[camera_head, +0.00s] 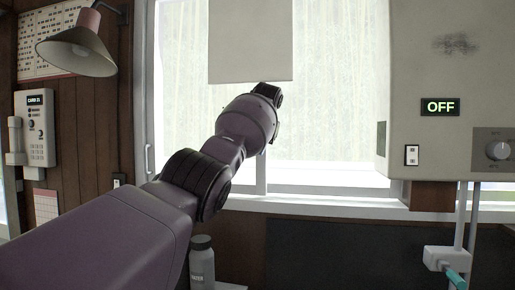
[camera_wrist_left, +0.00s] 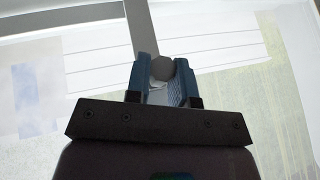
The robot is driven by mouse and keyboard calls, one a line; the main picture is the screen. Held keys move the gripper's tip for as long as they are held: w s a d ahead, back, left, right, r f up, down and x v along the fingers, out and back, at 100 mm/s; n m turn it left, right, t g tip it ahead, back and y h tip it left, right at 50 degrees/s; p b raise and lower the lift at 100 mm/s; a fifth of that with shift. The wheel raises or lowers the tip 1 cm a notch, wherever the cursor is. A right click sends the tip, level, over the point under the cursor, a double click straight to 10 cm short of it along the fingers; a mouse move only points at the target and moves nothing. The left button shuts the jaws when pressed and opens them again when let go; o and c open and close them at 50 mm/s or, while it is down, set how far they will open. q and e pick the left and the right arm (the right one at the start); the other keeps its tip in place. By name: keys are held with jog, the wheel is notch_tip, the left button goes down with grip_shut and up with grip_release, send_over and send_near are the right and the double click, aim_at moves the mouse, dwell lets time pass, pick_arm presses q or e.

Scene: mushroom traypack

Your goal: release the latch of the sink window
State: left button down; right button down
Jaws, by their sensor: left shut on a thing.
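The sink window (camera_head: 330,125) fills the middle of the head view, with a white frame and a vertical bar. My left arm reaches up and across it from the lower left, and its wrist hides the hand there. In the left wrist view my left gripper (camera_wrist_left: 163,66) has its blue fingers shut on a rounded grey piece, which looks like the latch (camera_wrist_left: 161,69). This piece sits by the window's grey frame bar (camera_wrist_left: 141,25). The latch's exact position is hard to tell, and it is hidden in the head view. My right gripper is not in view.
A pale blind or panel (camera_head: 250,40) hangs above my wrist. A lamp (camera_head: 78,50) and wall phone (camera_head: 36,125) are at left. A grey bottle (camera_head: 202,262) stands below my arm. A wall heater (camera_head: 455,95) reading OFF is at right.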

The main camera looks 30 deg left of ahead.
pick_arm(q)
jog(key=shift+r, duration=0.1)
dwell(0.6)
jog(key=c, duration=1)
grip_release()
jog(key=v, duration=1)
jog(key=shift+s+d+r+b, duration=0.1)
jog(key=shift+r+b, duration=0.25)
jog(key=shift+b, duration=0.05)
jog(key=shift+f, duration=0.1)
